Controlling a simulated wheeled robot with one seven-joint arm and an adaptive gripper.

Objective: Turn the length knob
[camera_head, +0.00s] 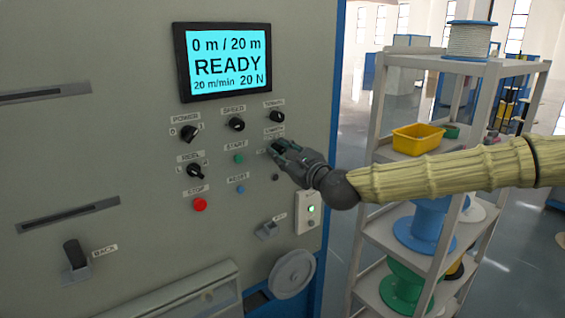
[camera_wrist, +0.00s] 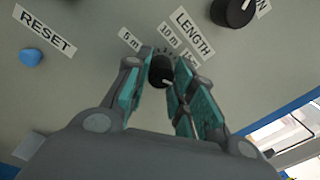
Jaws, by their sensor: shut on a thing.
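The length knob (camera_wrist: 161,71) is a small black knob under the LENGTH label, with 5 m and 10 m marks around it, in the wrist view. Its third mark is partly hidden by a finger. My gripper (camera_wrist: 158,82) has its two teal-padded fingers on either side of the knob and is shut on it. In the head view my gripper (camera_head: 276,148) reaches the panel from the right and hides the knob. The display (camera_head: 226,62) reads 0 m / 20 m, READY, 20 m/min, 20 N.
The speed knob (camera_head: 236,124), tension knob (camera_head: 277,116), green start button (camera_head: 239,158), red stop button (camera_head: 200,204) and blue reset button (camera_wrist: 31,57) are close by on the panel. A shelf (camera_head: 477,67) with spools and a yellow bin (camera_head: 418,139) stands at right.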

